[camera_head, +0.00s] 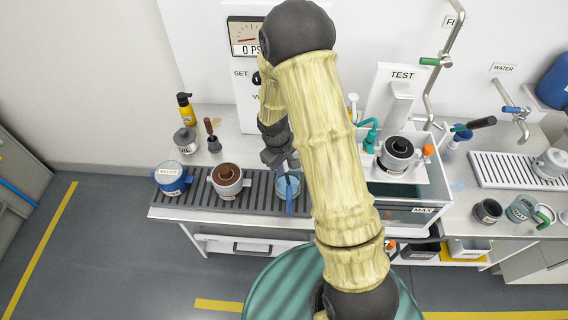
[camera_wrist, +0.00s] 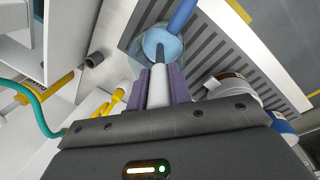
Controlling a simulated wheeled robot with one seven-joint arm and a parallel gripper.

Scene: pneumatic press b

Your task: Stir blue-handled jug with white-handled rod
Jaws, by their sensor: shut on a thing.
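The blue-handled jug (camera_head: 291,186) is clear with bluish liquid and stands on the dark slatted strip at the front of the counter. Its blue handle points toward the front. In the wrist view the jug (camera_wrist: 148,43) is seen from above, with its handle (camera_wrist: 182,14) toward the top. My gripper (camera_head: 280,160) is just above and left of the jug. In the wrist view my gripper (camera_wrist: 160,80) is shut on the white-handled rod (camera_wrist: 159,92). The rod's thin dark end reaches over or into the jug's mouth; its tip depth is unclear.
A brown-topped pot (camera_head: 227,182) and a blue pot (camera_head: 172,179) stand left of the jug on the slatted strip (camera_head: 255,200). A dark-topped pot (camera_head: 397,155) stands on the right-hand station by the TEST sign. My arm hides the counter right of the jug.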

